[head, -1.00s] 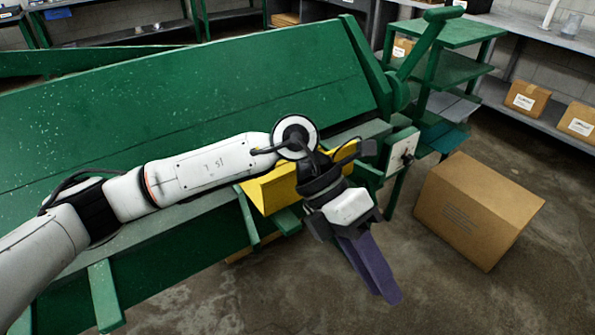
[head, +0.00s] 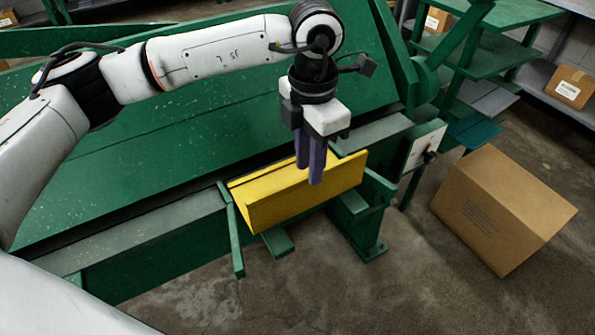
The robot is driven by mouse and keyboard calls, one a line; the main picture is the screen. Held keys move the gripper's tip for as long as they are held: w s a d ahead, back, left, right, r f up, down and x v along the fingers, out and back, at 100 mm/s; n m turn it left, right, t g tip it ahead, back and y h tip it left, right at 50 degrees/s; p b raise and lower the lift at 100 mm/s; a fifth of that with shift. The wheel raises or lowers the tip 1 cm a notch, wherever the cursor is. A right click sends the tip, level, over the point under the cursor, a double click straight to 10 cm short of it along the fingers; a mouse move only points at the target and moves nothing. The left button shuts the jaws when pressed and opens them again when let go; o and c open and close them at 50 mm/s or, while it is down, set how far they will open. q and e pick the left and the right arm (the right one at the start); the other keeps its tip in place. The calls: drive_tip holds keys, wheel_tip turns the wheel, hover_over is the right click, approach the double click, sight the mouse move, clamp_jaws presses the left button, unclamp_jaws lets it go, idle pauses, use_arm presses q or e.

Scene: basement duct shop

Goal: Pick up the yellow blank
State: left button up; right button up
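The yellow blank (head: 285,200) is a bent, trough-like sheet piece. It lies at the front edge of the green machine, by green support arms. My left gripper (head: 311,176) points down over the blank's middle, its dark purple fingers covering part of it. The fingers show apart, one nearer the camera, with nothing seen held between them. I cannot tell whether the fingertips touch the blank. My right gripper is not in view.
The big green machine (head: 140,160) fills the left and middle. A cardboard box (head: 500,210) stands on the floor at right. Green shelving (head: 490,60) stands behind it, with a boxed shelf at the far right. The concrete floor in front is clear.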

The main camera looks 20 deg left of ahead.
sight(311, 193)
use_arm(q)
drive_tip(key=shift+s+f, duration=0.2)
drive_tip(key=shift+f, duration=0.35)
drive_tip(key=shift+s+f, duration=0.2)
drive_tip(key=shift+f, duration=0.6)
drive_tip(key=f, duration=0.2)
drive_tip(key=d+f+p, duration=0.1)
drive_tip(key=f, duration=0.1)
drive_tip(key=shift+s+f, duration=0.1)
drive_tip(key=shift+f, duration=0.55)
clamp_jaws()
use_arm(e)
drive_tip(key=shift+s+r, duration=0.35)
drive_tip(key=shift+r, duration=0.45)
